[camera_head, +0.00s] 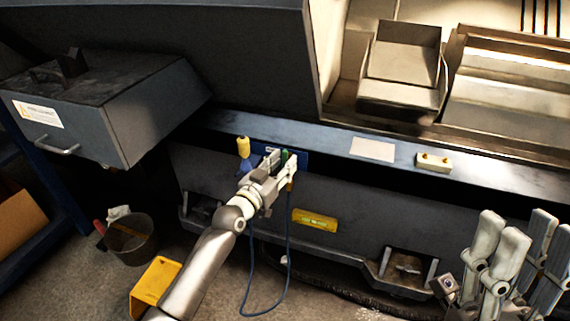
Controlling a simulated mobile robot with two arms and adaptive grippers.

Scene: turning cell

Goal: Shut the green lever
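The green lever (285,155) shows as a small upright green piece at a blue plate (301,158) on the front of the machine. My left gripper (282,160) is at the plate, its fingers apart, with the green lever showing between or just behind the fingertips. Whether a finger touches the lever I cannot tell. The lever's lower part is hidden by the gripper. My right gripper (515,255) is at the lower right, far from the lever, its fingers apart and empty.
A yellow-topped handle (243,147) stands just left of the lever. A blue cable (287,245) hangs below my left gripper. A grey box (130,110) juts out at left. A bucket (131,240) and a yellow object (154,284) are on the floor.

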